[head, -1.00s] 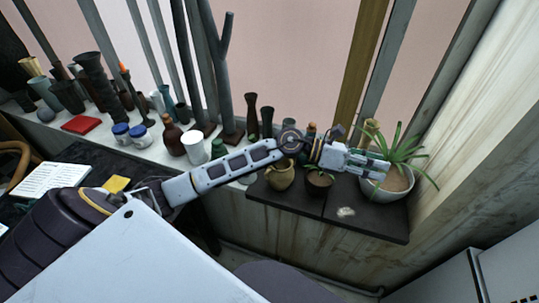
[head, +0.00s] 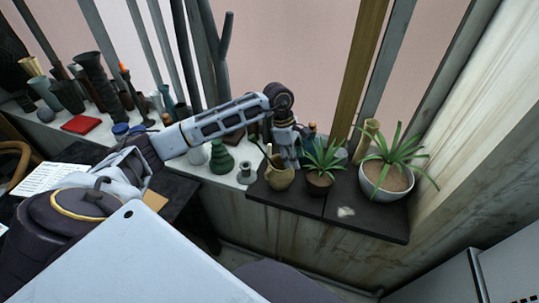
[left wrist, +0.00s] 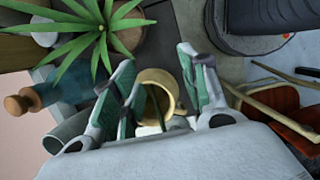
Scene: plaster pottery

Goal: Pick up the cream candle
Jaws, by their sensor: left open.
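I cannot clearly pick out the cream candle. A small whitish piece (left wrist: 150,130) low between the fingers in the left wrist view may be part of it, but it is mostly hidden. My left gripper (head: 290,163) points down over the dark shelf, just right of a tan jug (head: 279,180). In the left wrist view the fingers (left wrist: 157,70) are spread, with a tan round-mouthed pot (left wrist: 158,88) showing beyond the gap. I see nothing held. My right gripper is not in view.
A small potted plant (head: 320,180) stands close to the right of the gripper. A larger plant in a white bowl (head: 385,190) and a tan cylinder (head: 367,140) stand farther right. A green vase (head: 221,158) is left. The front of the dark shelf (head: 370,222) is mostly clear.

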